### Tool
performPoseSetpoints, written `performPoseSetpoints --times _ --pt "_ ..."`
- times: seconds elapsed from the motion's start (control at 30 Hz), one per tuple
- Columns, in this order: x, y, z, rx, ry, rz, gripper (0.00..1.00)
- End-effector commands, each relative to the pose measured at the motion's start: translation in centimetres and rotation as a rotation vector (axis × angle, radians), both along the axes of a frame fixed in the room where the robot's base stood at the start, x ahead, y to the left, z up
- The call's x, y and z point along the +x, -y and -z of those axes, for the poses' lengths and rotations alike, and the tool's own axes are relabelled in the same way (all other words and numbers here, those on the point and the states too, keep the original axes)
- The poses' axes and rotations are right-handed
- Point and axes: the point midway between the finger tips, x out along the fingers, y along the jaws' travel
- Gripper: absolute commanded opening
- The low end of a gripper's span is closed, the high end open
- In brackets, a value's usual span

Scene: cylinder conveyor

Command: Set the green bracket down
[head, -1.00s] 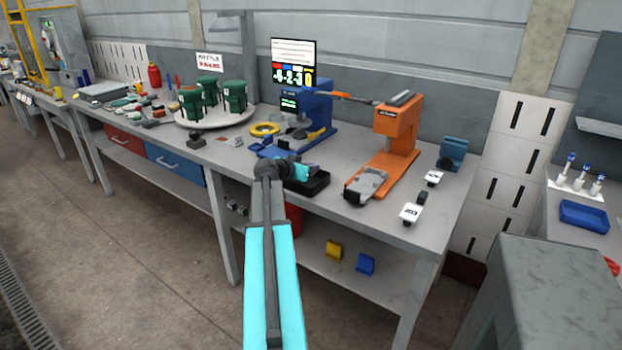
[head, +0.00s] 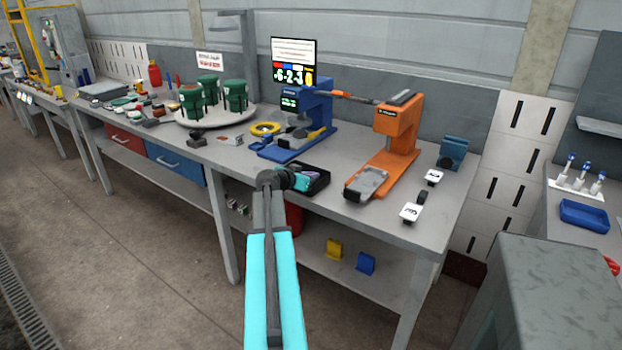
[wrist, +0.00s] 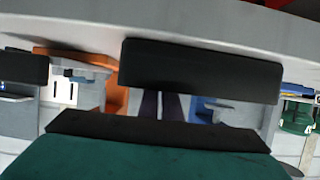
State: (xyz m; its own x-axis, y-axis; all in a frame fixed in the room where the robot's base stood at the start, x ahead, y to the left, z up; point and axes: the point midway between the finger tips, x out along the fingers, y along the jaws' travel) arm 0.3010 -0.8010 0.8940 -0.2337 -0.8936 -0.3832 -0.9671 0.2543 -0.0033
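In the wrist view two dark purple strips (wrist: 159,105) stand close together between dark bars. A large dark green surface (wrist: 140,162) fills the bottom of that view; I cannot tell whether it is the green bracket or part of my gripper. I cannot pick out the bracket for certain in the head view.
Behind the tray stand a blue press (head: 292,137) and an orange press (head: 392,150). A round board (head: 215,117) with green fixtures is to the left. Yellow (head: 333,249) and blue (head: 366,264) brackets sit on the lower shelf.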

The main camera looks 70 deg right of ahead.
Motion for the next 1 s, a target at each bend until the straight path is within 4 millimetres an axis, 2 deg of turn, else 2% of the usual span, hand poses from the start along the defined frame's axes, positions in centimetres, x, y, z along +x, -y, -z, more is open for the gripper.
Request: performPoseSetpoints --times 0.03,0.1,0.63,1.0 --pt "0.0 0.0 0.0 0.000 0.000 0.000 0.11" --pt "0.0 0.0 0.0 0.000 0.000 0.000 0.23" --pt "0.0 -0.1 -0.3 0.000 0.000 0.000 0.23" --pt "0.9 -4.1 -1.8 -0.001 0.001 -0.001 0.23"
